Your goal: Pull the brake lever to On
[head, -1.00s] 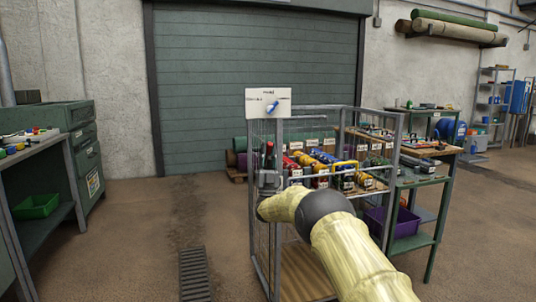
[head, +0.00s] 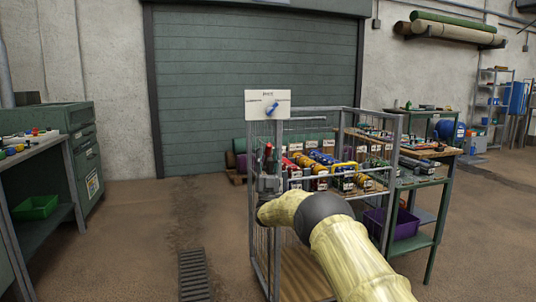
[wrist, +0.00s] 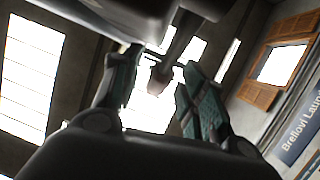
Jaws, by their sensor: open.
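My gripper (head: 268,172) is below this panel, at the cage's left front, pointing up. In the wrist view my gripper (wrist: 158,66) is open, with its two teal-padded fingers apart. A dark rod with a reddish-brown end (wrist: 159,77) shows between or beyond the fingers; I cannot tell whether it touches them. A red and dark upright thing (head: 268,153) shows just above my gripper. I cannot tell which piece is the brake lever.
The wire cage (head: 378,118) holds several red, blue and yellow labelled items (head: 318,168). A workbench (head: 440,155) stands to its right and a green cabinet (head: 85,150) at the left. Open floor (head: 140,220) lies left of the cage, with a drain grate (head: 194,275).

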